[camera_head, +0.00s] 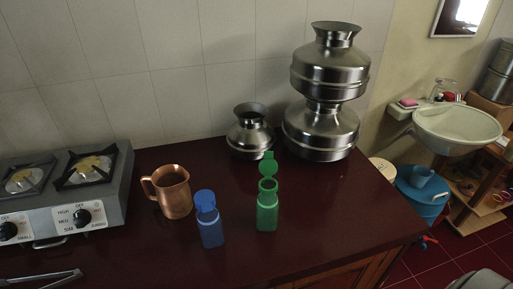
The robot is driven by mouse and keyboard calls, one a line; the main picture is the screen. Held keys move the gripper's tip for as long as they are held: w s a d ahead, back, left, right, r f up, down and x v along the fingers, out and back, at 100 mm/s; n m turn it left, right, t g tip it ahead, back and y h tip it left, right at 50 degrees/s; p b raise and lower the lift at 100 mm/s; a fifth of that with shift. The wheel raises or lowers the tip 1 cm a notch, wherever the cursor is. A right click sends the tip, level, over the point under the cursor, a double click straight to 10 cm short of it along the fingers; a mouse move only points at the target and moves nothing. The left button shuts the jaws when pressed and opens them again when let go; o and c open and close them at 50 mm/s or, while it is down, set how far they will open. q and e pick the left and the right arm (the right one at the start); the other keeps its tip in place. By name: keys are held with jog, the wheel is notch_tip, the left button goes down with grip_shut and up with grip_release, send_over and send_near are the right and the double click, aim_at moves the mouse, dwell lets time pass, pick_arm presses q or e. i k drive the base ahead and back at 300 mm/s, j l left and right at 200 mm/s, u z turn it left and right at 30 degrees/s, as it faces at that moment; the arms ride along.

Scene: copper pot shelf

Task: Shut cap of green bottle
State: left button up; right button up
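The green bottle (267,213) stands upright on the dark red counter, right of centre. The cap seems joined to the bottle at the back of the rim. Neither of my grippers shows in the head view, and nothing touches the bottle.
A blue bottle (211,230) and a copper jug (172,192) stand left of the green bottle. Steel pots (320,134) stand behind it, against the tiled wall. A gas stove (70,200) is at left. The counter (330,215) right of the green bottle is clear.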

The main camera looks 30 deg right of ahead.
aim_at(268, 166)
jog(key=l+z, duration=0.2)
jog(key=l, duration=0.6)
jog(key=i+l+z, duration=0.15)
jog(key=l, duration=0.6)
